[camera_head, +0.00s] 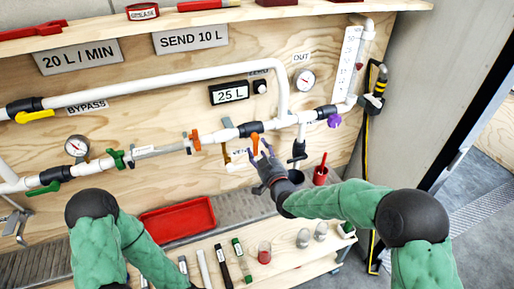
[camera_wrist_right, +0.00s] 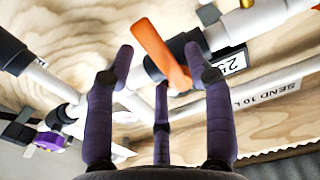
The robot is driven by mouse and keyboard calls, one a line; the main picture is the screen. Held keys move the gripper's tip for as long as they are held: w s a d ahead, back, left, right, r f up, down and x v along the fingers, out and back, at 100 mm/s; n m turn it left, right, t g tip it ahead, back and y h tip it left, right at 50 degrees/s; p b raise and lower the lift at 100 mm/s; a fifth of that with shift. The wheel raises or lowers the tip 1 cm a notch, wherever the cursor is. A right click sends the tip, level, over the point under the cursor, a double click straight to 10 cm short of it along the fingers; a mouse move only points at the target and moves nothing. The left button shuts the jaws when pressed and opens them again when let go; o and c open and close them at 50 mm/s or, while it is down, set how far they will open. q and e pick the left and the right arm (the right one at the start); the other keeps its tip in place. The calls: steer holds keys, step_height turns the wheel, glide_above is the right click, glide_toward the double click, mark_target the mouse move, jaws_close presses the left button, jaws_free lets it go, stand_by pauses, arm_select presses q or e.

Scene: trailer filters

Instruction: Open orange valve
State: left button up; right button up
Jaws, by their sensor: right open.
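An orange valve handle (camera_head: 255,144) sits on the white pipe run below the 25 L display, and stands crosswise to the pipe. My right gripper (camera_head: 262,156) is at this handle, with its dark fingers open. In the right wrist view, the orange handle (camera_wrist_right: 160,52) lies between the two upper fingers of the gripper (camera_wrist_right: 160,68), close to the right one; I cannot tell if they touch. A second orange handle (camera_head: 195,140) is further left on the pipe. My left arm comes in at lower left; its gripper is out of view.
A yellow valve (camera_head: 35,116), green valves (camera_head: 116,159) and a purple valve (camera_head: 334,121) sit on the pipes. A red tray (camera_head: 178,219) and several tubes are below. A red cup (camera_head: 320,175) stands near my right forearm. The 25 L display (camera_head: 229,93) is above the handle.

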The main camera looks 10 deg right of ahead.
steer(key=shift+x, duration=1.45)
jaws_close()
